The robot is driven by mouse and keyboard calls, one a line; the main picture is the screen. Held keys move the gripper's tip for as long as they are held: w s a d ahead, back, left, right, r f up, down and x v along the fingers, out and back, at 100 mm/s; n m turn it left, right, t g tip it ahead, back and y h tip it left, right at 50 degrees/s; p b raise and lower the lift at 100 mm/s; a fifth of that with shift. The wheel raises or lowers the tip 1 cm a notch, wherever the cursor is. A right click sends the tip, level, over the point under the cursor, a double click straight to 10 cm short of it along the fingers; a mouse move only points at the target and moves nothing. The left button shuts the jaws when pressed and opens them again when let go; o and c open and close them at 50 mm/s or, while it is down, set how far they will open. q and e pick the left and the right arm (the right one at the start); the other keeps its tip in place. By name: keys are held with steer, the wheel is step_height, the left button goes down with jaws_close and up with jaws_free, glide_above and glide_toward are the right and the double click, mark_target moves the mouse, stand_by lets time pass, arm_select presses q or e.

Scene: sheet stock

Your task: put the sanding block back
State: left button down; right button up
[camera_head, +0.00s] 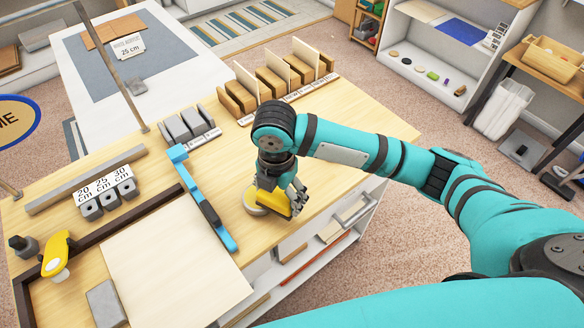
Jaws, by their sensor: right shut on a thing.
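My right gripper (293,203) points down over the right part of the wooden workbench (330,135). It is shut on a yellow block (273,202), which I take for the sanding block; the fingers hide part of it. The block is low, close to the bench top; I cannot tell whether it touches the surface. A pale round disc (252,207) lies just left of it, partly hidden behind the block and gripper. My left gripper is not in view.
Wooden slotted holders (270,80) and grey blocks (178,129) stand behind. A grey block (104,303) and yellow tool (55,251) are at left. The bench's right edge is near.

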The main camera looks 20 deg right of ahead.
steer(key=w+d, duration=0.2)
steer(key=w+d+p, duration=0.1)
steer(key=w, duration=0.2)
steer(key=w+d+f, duration=0.1)
steer(key=w+d, duration=0.1)
steer(key=w, duration=0.1)
steer(key=shift+w+d+p, duration=0.2)
steer(key=shift+d+p, duration=0.1)
steer(key=shift+w+d+f+p, duration=0.15)
steer(key=shift+f+p, duration=0.15)
steer(key=shift+f, duration=0.35)
steer(key=shift+w+d+f+p, duration=0.15)
steer(key=shift+f+p, duration=0.15)
steer(key=shift+f, duration=0.3)
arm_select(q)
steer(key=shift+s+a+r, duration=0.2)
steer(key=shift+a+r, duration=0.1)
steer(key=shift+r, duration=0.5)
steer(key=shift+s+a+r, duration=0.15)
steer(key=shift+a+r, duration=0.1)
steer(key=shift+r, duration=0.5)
arm_select(e)
steer(key=shift+a+f, duration=0.1)
steer(key=shift+f, duration=0.45)
steer(key=o, duration=1)
steer(key=shift+f, duration=0.15)
